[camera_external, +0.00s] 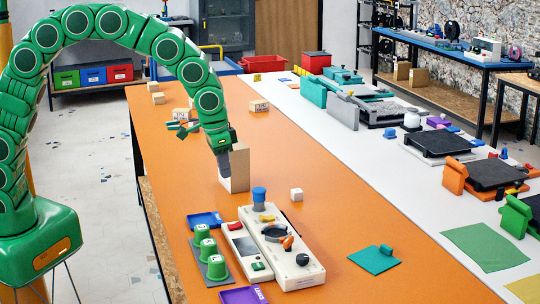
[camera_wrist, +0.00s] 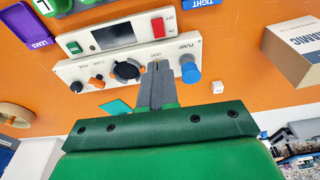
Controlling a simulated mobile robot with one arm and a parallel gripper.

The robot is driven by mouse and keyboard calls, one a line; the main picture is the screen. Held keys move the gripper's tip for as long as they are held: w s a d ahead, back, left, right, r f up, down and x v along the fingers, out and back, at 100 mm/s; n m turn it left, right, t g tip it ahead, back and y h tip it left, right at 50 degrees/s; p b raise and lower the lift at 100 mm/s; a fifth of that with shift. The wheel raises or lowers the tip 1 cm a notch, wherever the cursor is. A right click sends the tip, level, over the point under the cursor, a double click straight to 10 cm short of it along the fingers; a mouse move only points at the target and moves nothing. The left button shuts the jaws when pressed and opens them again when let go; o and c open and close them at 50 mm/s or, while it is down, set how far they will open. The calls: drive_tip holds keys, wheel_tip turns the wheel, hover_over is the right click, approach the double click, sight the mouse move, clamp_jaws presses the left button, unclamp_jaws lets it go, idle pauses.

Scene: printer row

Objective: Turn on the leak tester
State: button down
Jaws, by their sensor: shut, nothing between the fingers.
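The leak tester (camera_external: 275,248) is a pair of cream units side by side on the orange table. In the wrist view, one unit has a dark screen (camera_wrist: 113,35), a green button (camera_wrist: 74,46) and a red switch (camera_wrist: 158,27) beside OFF and ON lettering. The other unit has a blue PUMP knob (camera_wrist: 190,68), a black dial (camera_wrist: 127,71) and an orange lever (camera_wrist: 97,84). My gripper (camera_external: 224,170) is shut and empty, above the table behind the tester. In the wrist view its fingertips (camera_wrist: 160,67) overlap the tester's edge beside the blue knob; contact cannot be told.
A rack of green cups (camera_external: 217,268) stands left of the tester, with a blue tray (camera_external: 205,219) behind and a purple tray (camera_external: 243,295) in front. A cardboard box (camera_external: 240,170) stands by my gripper. A small white cube (camera_external: 296,194) and teal pad (camera_external: 374,259) lie right; orange table between is clear.

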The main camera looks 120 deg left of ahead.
drive_tip(key=shift+w+a+f, duration=0.2)
drive_tip(key=shift+a, duration=0.45)
drive_tip(key=shift+f, duration=0.15)
drive_tip(key=f, duration=0.4)
drive_tip(key=w+a+f, duration=0.1)
drive_tip(key=f, duration=0.8)
drive_tip(key=shift+w+a+f, duration=0.25)
drive_tip(key=shift+w+a, duration=0.1)
